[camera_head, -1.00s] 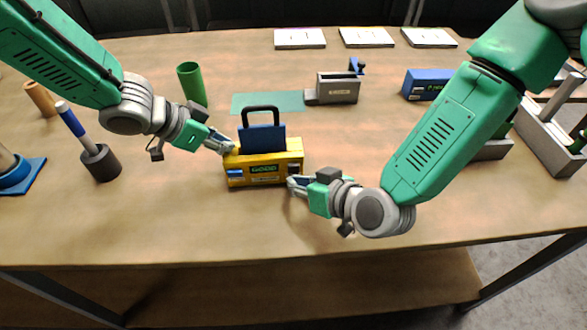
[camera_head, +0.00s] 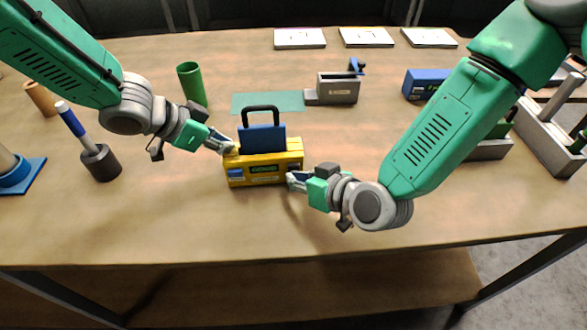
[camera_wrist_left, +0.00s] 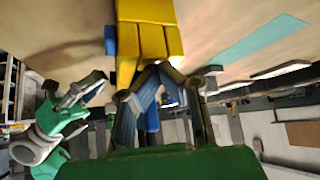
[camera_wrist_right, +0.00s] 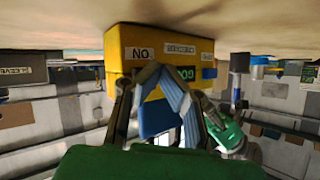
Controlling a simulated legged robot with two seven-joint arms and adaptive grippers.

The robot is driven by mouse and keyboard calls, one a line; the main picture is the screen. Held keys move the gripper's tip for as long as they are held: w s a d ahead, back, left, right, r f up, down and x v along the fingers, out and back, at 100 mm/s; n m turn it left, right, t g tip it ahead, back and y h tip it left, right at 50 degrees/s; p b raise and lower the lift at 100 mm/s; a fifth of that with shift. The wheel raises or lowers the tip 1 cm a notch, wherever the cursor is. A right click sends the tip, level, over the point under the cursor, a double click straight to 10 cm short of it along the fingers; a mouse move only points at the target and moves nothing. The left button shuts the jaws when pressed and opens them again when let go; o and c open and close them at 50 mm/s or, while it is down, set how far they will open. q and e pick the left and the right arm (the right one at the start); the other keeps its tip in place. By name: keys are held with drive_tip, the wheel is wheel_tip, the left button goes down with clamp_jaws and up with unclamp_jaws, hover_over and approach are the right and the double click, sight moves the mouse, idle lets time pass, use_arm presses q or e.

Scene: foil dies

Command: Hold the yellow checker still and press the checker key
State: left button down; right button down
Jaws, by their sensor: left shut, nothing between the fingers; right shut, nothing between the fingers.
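The yellow checker (camera_head: 291,158) stands on the table with a blue block with a black handle (camera_head: 262,126) set in its top. A dark display with green lettering (camera_head: 264,169) is on its front. My left gripper (camera_head: 228,149) is shut at the checker's upper left end; in the left wrist view its fingertips meet the yellow body (camera_wrist_left: 148,45) or nearly so.
A green cylinder (camera_head: 192,84) and a dark cup with a blue-topped handle (camera_head: 101,163) stand left. A teal mat (camera_head: 267,102) and a grey fixture (camera_head: 338,88) lie behind. A blue box (camera_head: 426,83) is at back right. The front table area is clear.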

use_arm(q)
drive_tip(key=shift+f, duration=0.15)
use_arm(e)
drive_tip(key=shift+w, duration=0.25)
drive_tip(key=shift+s, duration=0.95)
drive_tip(key=shift+s, duration=0.1)
drive_tip(key=shift+s+d, duration=0.15)
drive_tip(key=shift+s, duration=2.8)
drive_tip(key=shift+r, duration=0.1)
